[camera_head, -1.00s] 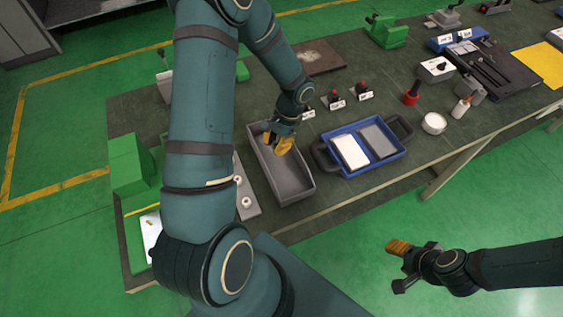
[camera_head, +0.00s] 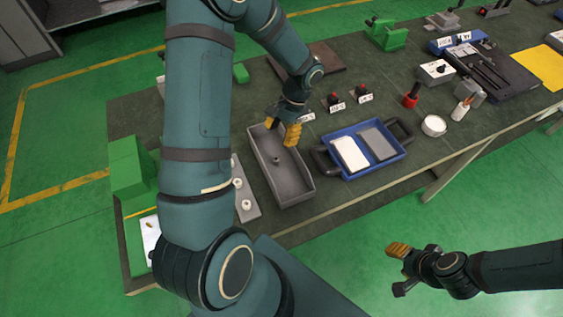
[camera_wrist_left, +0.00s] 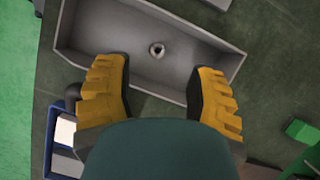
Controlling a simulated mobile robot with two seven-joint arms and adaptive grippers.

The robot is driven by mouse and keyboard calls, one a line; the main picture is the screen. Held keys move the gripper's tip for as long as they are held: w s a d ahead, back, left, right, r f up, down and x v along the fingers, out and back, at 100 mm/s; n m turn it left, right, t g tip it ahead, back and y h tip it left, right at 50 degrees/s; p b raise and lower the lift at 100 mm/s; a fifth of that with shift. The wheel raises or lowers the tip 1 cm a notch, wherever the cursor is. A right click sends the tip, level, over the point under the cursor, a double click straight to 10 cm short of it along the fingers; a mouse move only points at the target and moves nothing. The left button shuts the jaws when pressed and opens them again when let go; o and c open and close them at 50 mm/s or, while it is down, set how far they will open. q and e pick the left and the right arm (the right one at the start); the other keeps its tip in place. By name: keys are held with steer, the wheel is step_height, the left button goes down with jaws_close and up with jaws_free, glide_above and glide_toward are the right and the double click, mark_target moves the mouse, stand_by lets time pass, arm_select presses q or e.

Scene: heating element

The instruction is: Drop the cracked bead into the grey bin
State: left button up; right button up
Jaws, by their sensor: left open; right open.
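The grey bin (camera_head: 301,196) is an open rectangular tray on the dark table; its wall also shows in the left wrist view (camera_wrist_left: 185,22). A small round grey bead (camera_head: 276,160) with a hole lies on the bin's floor, apart from the fingers; it shows clearly in the left wrist view (camera_wrist_left: 157,49). Whether it is cracked is too small to tell. My left gripper (camera_head: 281,129) is open and empty above the bin's far end, its yellow fingers spread in the left wrist view (camera_wrist_left: 158,82). My right gripper (camera_head: 398,268) is open and empty, off the table's front edge.
A grey plate (camera_head: 249,210) with whitish beads lies left of the bin, partly behind my left arm. A blue tray (camera_head: 352,175) with a white and a grey insert stands close on the right. Red-topped switches (camera_head: 334,98) stand behind it.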

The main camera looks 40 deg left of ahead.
arm_select(q)
steer(key=v, duration=0.6)
steer(key=shift+w+r, duration=0.2)
steer(key=shift+r, duration=0.2)
